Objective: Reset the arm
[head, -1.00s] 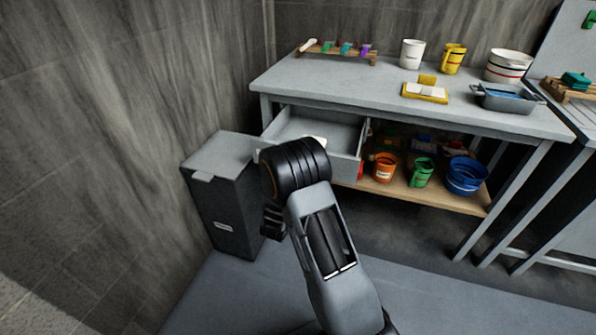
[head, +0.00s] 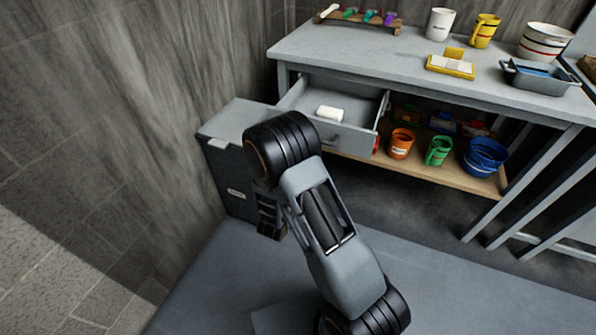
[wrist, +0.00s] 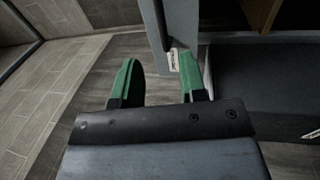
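My arm (head: 330,235) is bent in front of the workbench in the head view. Its dark wrist end hangs beside the grey bin, and the fingers are hidden there. In the wrist view my gripper (wrist: 157,82) shows two green fingers held apart with nothing between them. Floor and a grey upright post lie beyond the fingers.
The workbench drawer (head: 345,138) stands open with a white block (head: 330,113) in it. A lidded grey bin (head: 228,185) stands left of it. Floor at the front is clear.

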